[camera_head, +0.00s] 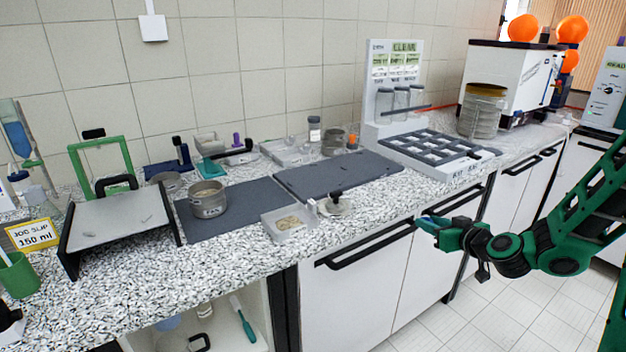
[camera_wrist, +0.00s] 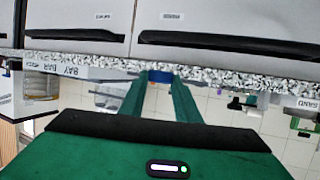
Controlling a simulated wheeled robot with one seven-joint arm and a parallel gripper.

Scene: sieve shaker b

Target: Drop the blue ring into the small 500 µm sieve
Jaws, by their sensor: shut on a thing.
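My gripper (camera_head: 427,224) is in front of the counter, over the floor at the right of the head view. Its green fingers (camera_wrist: 160,88) are shut on a small blue thing, seemingly the blue ring (camera_wrist: 160,75), at the fingertips in the wrist view. The ring's far side is hidden. A small metal sieve (camera_head: 208,203) with a pale label stands upright on the left dark mat, well to the left of my gripper. Its label is too small to read, so I cannot tell if it is the 500 µm one.
A clear tray (camera_head: 290,232) and a black-knobbed lid (camera_head: 335,206) lie near the counter's front edge. A grey sloped stand (camera_head: 118,222) is at left.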

